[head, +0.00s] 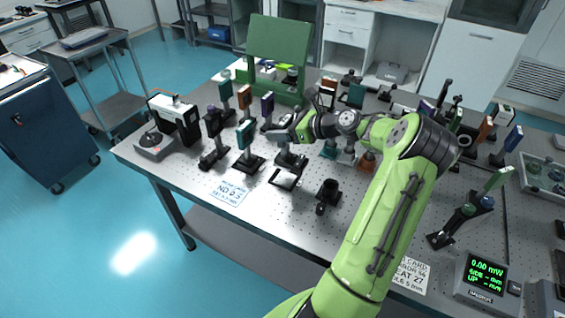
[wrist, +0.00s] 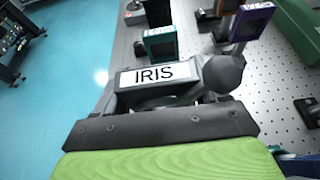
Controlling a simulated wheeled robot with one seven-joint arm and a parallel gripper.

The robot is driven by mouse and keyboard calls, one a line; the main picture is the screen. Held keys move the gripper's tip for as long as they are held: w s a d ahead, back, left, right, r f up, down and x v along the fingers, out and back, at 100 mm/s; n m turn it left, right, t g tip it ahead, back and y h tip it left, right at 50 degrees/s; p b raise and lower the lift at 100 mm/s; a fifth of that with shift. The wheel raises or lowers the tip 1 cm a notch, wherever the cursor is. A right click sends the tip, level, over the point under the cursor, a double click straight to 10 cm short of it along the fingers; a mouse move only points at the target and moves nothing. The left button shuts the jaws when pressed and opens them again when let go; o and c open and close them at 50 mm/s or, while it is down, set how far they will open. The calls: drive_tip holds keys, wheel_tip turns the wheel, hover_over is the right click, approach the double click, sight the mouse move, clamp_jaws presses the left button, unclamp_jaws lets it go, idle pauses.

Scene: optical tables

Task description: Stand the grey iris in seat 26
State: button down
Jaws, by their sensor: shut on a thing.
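The grey iris (wrist: 158,74), with a white label reading IRIS, fills the middle of the wrist view. My gripper (wrist: 165,110) is shut on it; the fingertips are partly hidden. In the head view my gripper (head: 288,134) is over the near-left part of the table, and the iris is hard to tell apart from it. A dark mount with a pale top (head: 290,156) shows just below the gripper; I cannot tell whether it belongs to the iris. A dark-framed pale square (head: 285,178) lies on the table in front. No seat number 26 is readable.
A teal-framed optic (head: 245,133) and a purple-framed optic (head: 267,105) stand close to the gripper. A black holder (head: 327,194) stands to the right. A label card (head: 229,191) lies near the front edge. Many mounted optics crowd the table's right side.

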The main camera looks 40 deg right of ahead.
sight(282, 146)
wheel_tip(282, 146, down, 7)
drive_tip(key=shift+f+b, duration=0.1)
drive_tip(key=shift+b, duration=0.7)
drive_tip(key=shift+c, duration=0.2)
unclamp_jaws()
